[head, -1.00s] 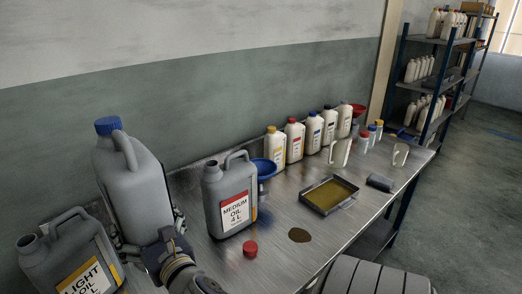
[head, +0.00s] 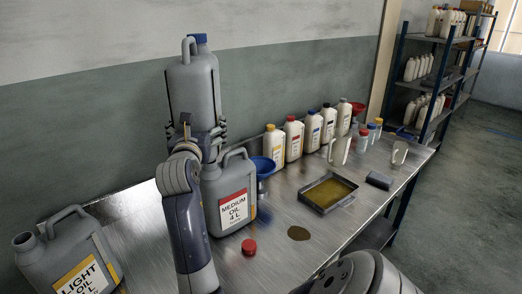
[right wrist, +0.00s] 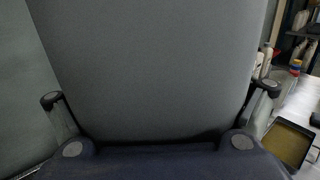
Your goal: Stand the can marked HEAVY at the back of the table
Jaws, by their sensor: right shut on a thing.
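A large grey can with a blue cap (head: 192,88) is held high, roughly upright, in front of the wall, left of and above the MEDIUM OIL can. No label shows on its visible side, so I cannot read HEAVY on it. My right gripper (head: 197,132) is shut around its lower body. In the right wrist view the can's plain grey side (right wrist: 150,70) fills the middle between the two fingers. The metal table (head: 140,220) stands below, with bare room along its back edge left of the MEDIUM OIL can. My left gripper is not in view.
The MEDIUM OIL can (head: 231,202) stands close by my right arm, and the LIGHT OIL can (head: 75,262) at the near left.

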